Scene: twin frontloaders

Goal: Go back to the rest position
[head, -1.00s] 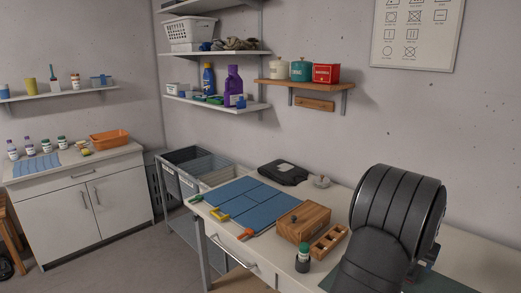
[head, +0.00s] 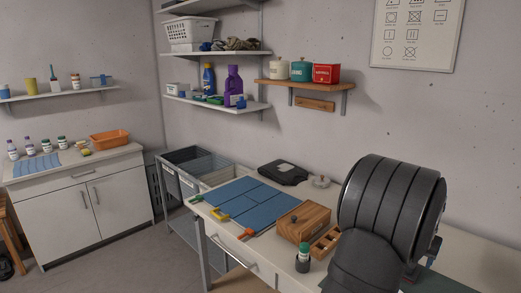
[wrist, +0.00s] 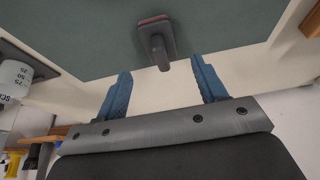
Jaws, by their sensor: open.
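My gripper (wrist: 160,88) shows in the wrist view with its two blue fingers spread wide apart and nothing between them. A dark grey handled object with a red edge (wrist: 155,38) lies on a green-grey surface (wrist: 90,30) beyond the fingertips, apart from them. In the head view my dark arm fills the lower right, and the gripper itself is hidden there.
In the head view, a blue mat (head: 240,204), a wooden box (head: 302,222), a divided wooden tray (head: 325,243) and a small dark bottle (head: 303,258) are on the bench, left of my arm. A wall shelf (head: 305,84) holds canisters above.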

